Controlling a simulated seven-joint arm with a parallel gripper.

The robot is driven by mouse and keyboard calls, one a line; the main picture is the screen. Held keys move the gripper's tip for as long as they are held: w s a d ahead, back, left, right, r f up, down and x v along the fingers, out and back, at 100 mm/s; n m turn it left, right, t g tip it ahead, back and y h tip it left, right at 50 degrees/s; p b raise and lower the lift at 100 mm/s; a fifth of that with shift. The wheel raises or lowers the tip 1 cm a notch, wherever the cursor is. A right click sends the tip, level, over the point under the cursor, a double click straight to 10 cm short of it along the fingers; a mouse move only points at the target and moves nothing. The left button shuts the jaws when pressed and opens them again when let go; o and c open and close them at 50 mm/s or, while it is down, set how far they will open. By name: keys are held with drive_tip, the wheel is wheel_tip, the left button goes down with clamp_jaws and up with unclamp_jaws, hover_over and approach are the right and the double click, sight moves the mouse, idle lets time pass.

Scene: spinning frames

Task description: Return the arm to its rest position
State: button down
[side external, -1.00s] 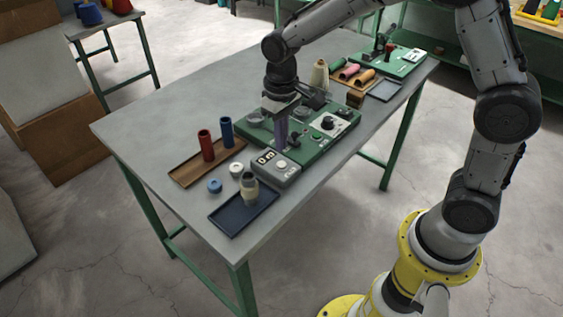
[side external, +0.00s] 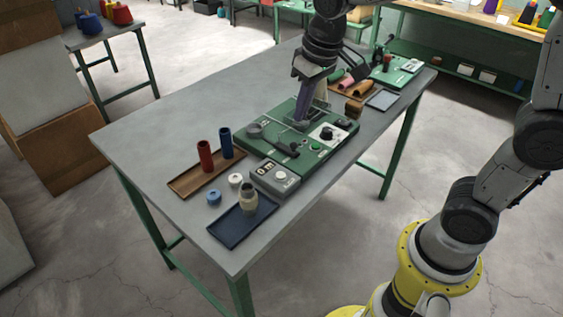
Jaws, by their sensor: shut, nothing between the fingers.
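My gripper (side external: 301,118) is shut and empty. It points down over the green machine panel (side external: 322,160) on the grey table. I cannot tell whether its tips are just above the panel or touching it. My arm comes in from the top right and hides part of the pale cone behind the fingers.
A wooden tray (side external: 185,188) holds red (side external: 206,157) and blue (side external: 226,143) tubes. A dark blue tray (side external: 228,230) holds a beige spool (side external: 249,197). A grey counter box (side external: 275,178) stands beside it. The table's left part (side external: 150,140) is clear.

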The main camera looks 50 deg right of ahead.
drive_tip(key=s+d+r+t, duration=0.2)
drive_tip(key=s+r, duration=0.3)
drive_tip(key=s, duration=0.5)
drive_tip(key=s+f+t, duration=0.1)
drive_tip(key=s+f, duration=0.3)
drive_tip(key=s, duration=0.4)
drive_tip(key=shift+s+d+f, duration=0.2)
drive_tip(key=shift+s+d, duration=0.2)
drive_tip(key=shift+d, duration=0.05)
